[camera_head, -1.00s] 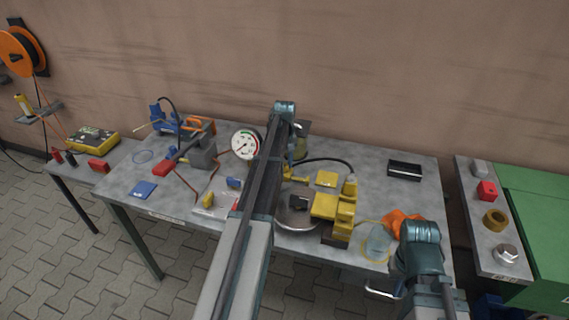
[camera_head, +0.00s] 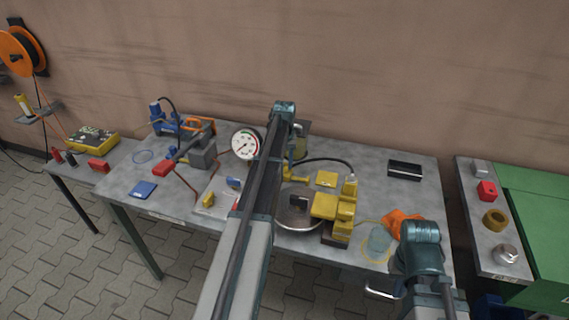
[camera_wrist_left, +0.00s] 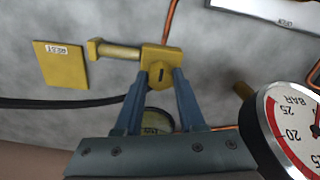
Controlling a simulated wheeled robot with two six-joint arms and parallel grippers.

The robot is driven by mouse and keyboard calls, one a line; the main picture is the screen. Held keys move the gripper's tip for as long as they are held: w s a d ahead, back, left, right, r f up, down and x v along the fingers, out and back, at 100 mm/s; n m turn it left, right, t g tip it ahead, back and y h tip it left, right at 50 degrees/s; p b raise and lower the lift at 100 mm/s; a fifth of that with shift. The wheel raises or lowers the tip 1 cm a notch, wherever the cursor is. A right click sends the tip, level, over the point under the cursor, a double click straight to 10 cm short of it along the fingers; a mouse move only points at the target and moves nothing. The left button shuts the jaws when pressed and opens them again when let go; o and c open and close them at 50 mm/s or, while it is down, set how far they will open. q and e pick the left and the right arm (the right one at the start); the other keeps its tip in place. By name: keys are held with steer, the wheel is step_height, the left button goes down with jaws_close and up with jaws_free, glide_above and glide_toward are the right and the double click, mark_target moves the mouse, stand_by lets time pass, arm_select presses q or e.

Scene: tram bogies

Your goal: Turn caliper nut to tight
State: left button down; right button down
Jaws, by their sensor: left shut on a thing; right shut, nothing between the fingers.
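In the left wrist view my left gripper (camera_wrist_left: 166,78) is shut on the block end of a yellow T-shaped piece (camera_wrist_left: 117,50). Its shaft runs left to a wider end. A dark mark shows on the block. The piece also shows in the head view (camera_head: 296,178), just right of my left arm. A yellow caliper-like assembly (camera_head: 334,207) stands at the front of the table beside a grey disc (camera_head: 297,219). I cannot tell which part is the caliper nut. My right arm reaches in at the lower right, its fingers out of sight.
A yellow plate marked REST (camera_wrist_left: 60,63) lies left of the held piece. A pressure gauge (camera_wrist_left: 290,130) is close on the right. A black hose (camera_head: 325,161) curves behind. An orange cloth (camera_head: 402,222) and a black tray (camera_head: 405,170) are at the right.

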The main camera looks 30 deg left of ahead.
mark_target(284, 164)
arm_select(q)
steer(key=c, duration=0.5)
jaws_free()
steer(key=shift+r, duration=0.1)
step_height(284, 164, up, 14)
steer(key=p, duration=1.3)
steer(key=shift+f+p, duration=0.2)
steer(key=shift+p, duration=0.2)
